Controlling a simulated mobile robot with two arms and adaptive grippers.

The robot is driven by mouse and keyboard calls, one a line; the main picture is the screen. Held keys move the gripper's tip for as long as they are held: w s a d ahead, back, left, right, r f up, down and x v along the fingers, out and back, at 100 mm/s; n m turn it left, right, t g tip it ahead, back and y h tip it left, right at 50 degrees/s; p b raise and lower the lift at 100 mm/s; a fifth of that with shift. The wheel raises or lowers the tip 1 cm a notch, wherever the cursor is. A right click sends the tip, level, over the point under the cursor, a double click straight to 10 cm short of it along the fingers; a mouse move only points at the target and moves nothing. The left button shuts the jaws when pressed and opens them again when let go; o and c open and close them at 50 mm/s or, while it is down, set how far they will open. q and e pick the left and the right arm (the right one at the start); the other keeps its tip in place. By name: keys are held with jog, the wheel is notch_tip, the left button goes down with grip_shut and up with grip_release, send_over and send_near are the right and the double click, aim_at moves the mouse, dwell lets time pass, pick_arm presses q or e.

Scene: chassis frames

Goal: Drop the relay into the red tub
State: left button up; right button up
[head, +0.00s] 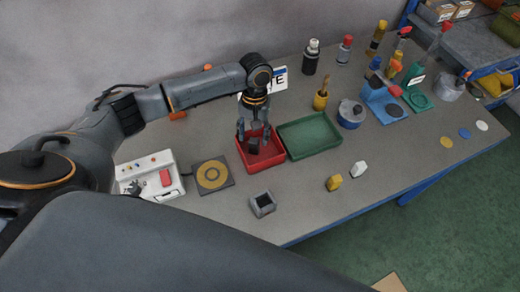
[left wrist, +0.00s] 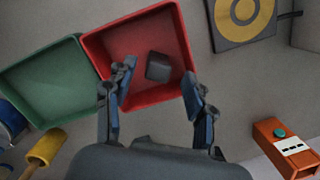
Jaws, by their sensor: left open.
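The red tub (head: 275,154) stands on the bench, touching or nearly touching a green tray. A dark block, which looks like the relay (head: 252,145), is inside the outline of the red tub. In the left wrist view the relay (left wrist: 159,66) shows against the floor of the red tub (left wrist: 110,42), apart from both fingers. I cannot tell whether it rests on the floor or is just above it. My left gripper (head: 253,133) is open over the tub, pointing down, with its fingers (left wrist: 158,77) either side of the relay. My right gripper is not in view.
The green tray (head: 312,135) is right of the tub. A black plate with a yellow ring (head: 212,175), a white control box (head: 150,175) and a grey open-topped block (head: 262,204) are nearby. Yellow and white pieces lie in front. Bottles and a blue stand are further right.

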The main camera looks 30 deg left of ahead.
pick_arm(q)
notch_tip(320, 180, up, 12)
jog(key=w, duration=0.1)
jog(key=shift+w+a+f, duration=0.2)
jog(key=shift+w, duration=0.15)
jog(key=shift+f, duration=0.15)
